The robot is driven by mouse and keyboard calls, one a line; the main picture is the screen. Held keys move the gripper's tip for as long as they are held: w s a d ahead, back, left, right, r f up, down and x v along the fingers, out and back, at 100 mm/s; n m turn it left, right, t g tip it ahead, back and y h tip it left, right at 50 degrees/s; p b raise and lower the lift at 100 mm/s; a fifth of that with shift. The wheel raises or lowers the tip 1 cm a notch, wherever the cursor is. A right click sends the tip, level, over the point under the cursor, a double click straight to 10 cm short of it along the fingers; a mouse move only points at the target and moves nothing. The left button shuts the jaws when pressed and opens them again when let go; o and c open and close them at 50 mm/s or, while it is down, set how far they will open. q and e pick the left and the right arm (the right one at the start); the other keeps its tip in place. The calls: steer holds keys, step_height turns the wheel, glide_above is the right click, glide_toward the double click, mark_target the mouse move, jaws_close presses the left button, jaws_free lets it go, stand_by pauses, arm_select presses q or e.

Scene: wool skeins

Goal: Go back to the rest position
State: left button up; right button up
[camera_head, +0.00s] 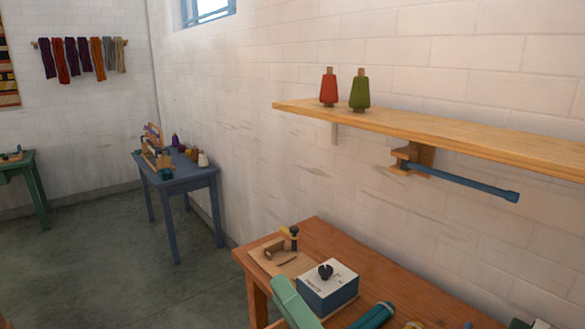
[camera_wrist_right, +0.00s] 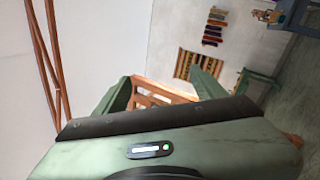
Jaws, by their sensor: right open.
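My right gripper (camera_head: 293,302) shows at the bottom of the head view as a pale green piece in front of the brown wooden table (camera_head: 330,238). In the right wrist view my right gripper (camera_wrist_right: 160,76) has its two green fingers spread apart, with nothing held between them. An orange-brown wooden frame (camera_wrist_right: 160,90) shows beyond the fingers, apart from them. My left gripper is not in the head view.
On the brown table are a blue-and-white box (camera_head: 328,286) with a black knob and a wooden device (camera_head: 285,250). Red (camera_head: 328,90) and green (camera_head: 359,93) cones stand on a wall shelf (camera_head: 430,125). A blue table (camera_head: 180,172) stands further back. The floor between is clear.

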steer(key=w+d+f+m+h, duration=0.4)
steer(key=d+f+m+h, duration=1.05)
steer(key=m, duration=0.35)
steer(key=s+d+f+m+g, duration=0.2)
steer(key=s+f+g, duration=0.1)
steer(key=f, duration=0.2)
steer(key=s+d+f+m+g+h, duration=0.1)
steer(key=s+d+f+m+g, duration=0.1)
steer(key=s+f+m+g, duration=0.1)
steer(key=s+d+f+m+g, duration=0.2)
steer(key=s+f+g, duration=0.1)
steer(key=s+f, duration=0.2)
steer(key=shift+d+f+m+h, duration=0.15)
steer(key=shift+f, duration=0.4)
steer(key=shift+d+f+m+h, duration=0.1)
steer(key=shift+f+m, duration=0.05)
steer(key=shift+f, duration=0.4)
steer(key=s+f+m+g, duration=0.3)
steer(key=s+f+g, duration=0.2)
steer(key=s, duration=0.6)
step_height(320, 180, down, 26)
steer(key=s+f+g, duration=0.1)
steer(key=s+g, duration=0.1)
steer(key=s+d+f, duration=0.3)
steer(key=s+f, duration=1.3)
steer(key=shift+s+d+n+g, duration=0.15)
steer(key=shift+s+n+g, duration=0.15)
steer(key=shift+s+g, duration=0.1)
